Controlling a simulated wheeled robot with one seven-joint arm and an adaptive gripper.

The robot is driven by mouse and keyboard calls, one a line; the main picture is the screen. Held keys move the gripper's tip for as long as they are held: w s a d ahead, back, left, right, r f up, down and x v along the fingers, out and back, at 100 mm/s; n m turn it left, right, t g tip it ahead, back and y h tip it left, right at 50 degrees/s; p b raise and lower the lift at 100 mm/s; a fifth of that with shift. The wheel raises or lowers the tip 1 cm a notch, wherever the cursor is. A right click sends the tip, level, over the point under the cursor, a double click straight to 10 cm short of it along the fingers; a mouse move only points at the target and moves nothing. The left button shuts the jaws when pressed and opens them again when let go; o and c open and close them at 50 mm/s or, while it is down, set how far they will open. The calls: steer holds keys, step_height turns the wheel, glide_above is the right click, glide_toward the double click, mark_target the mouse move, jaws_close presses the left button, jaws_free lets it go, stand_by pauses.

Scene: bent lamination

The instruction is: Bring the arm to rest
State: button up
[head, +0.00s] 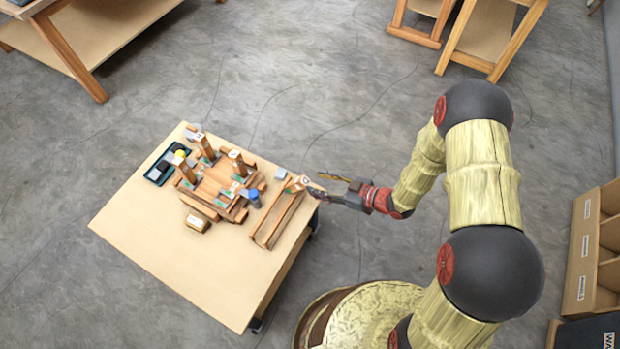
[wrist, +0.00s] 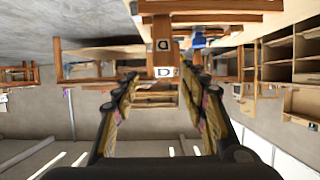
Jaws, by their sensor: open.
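My gripper (head: 335,187) is at the right edge of the work table (head: 170,255) in the head view, at the end of my bent arm. In the wrist view my gripper (wrist: 160,88) has its two fingers spread apart with nothing held between them.
The table's front left is bare.

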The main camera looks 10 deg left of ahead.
steer(key=shift+s+d+r, duration=0.15)
steer(key=shift+d+r, duration=0.05)
steer(key=shift+d, duration=0.15)
